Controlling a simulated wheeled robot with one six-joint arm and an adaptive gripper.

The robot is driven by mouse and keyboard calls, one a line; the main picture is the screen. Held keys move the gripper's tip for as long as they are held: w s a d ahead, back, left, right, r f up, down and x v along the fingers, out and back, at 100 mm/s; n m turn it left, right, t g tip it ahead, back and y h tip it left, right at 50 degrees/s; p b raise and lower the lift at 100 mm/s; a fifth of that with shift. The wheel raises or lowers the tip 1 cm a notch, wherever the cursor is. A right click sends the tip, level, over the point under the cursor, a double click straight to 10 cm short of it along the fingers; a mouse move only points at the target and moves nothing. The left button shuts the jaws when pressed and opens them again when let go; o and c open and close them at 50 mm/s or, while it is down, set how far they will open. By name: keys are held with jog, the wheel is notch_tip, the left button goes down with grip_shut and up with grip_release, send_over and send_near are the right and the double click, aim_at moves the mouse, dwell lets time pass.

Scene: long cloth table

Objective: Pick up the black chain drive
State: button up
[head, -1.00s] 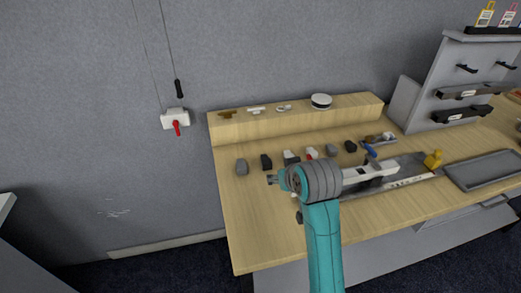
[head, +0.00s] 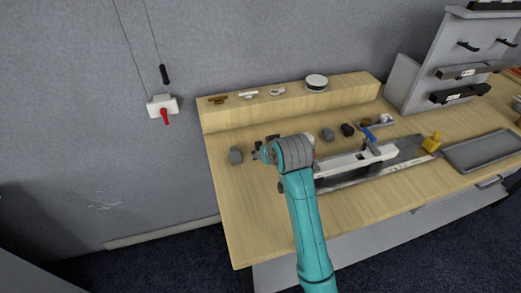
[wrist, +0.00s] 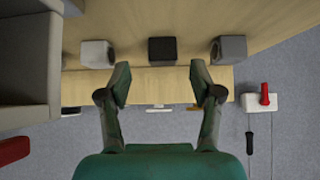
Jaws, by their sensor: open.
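A black block, which I take for the chain drive (wrist: 162,50), sits on the wooden table in the wrist view. It lies between two grey blocks and in line with the gap of my gripper (wrist: 160,70). My gripper is open and empty, with its fingertips just short of the block in the picture. In the head view my gripper (head: 263,151) is over the left part of the block row and largely hides the black block. A second dark block (head: 347,129) stands farther right in the row.
A grey block (head: 236,155) stands close on the left; another grey block (wrist: 97,53) is on the other side. A raised wooden ledge (head: 225,117) with small parts runs behind. A rail fixture (head: 350,161) lies to the right. The front left tabletop is clear.

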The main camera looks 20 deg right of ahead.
jog(key=shift+a+x, duration=0.2)
jog(key=shift+x, duration=1.65)
grip_shut()
